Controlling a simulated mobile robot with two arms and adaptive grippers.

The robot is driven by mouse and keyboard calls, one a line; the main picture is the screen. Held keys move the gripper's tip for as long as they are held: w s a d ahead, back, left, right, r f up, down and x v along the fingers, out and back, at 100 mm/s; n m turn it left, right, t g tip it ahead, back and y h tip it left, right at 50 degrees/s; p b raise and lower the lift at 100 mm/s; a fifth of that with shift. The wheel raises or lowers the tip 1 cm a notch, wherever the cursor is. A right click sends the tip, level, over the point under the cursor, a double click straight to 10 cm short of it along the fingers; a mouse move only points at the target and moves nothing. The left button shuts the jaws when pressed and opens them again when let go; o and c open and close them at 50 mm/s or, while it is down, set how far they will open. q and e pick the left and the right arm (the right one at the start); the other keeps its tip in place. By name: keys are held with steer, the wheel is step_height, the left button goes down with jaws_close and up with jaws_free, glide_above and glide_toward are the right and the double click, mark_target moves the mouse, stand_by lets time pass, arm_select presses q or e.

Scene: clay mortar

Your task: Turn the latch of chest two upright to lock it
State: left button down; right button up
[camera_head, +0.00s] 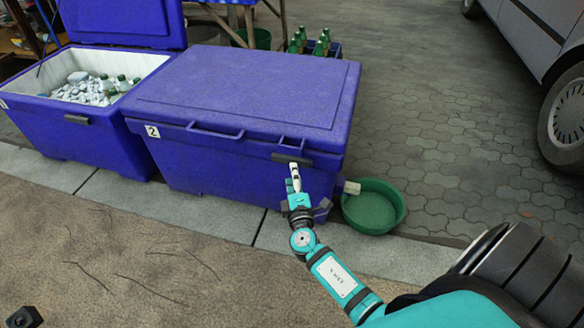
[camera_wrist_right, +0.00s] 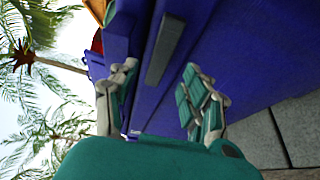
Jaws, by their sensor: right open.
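Chest two (camera_head: 240,85) is a blue cooler with its lid shut and a white label "2" on its front. Its latch (camera_head: 303,162) is a dark grey bar lying roughly horizontal below the lid's edge, toward the right end of the front. My right gripper (camera_head: 294,177) is open in front of the chest, just below the latch. In the right wrist view, the latch (camera_wrist_right: 164,50) is ahead, in the gap between the two spread fingers of the right gripper (camera_wrist_right: 160,95). I see no contact between them. My left gripper is not in view.
An open blue chest (camera_head: 70,130) with ice and bottles stands left of chest two. A green basin (camera_head: 374,207) sits on the ground to the right. Crated green bottles (camera_head: 320,46) stand behind. A car (camera_head: 545,60) is at the far right. The paving between is clear.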

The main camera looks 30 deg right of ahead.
mark_target(292, 161)
steer(key=shift+b+x, duration=0.3)
steer(key=shift+x, duration=2.05)
jaws_close()
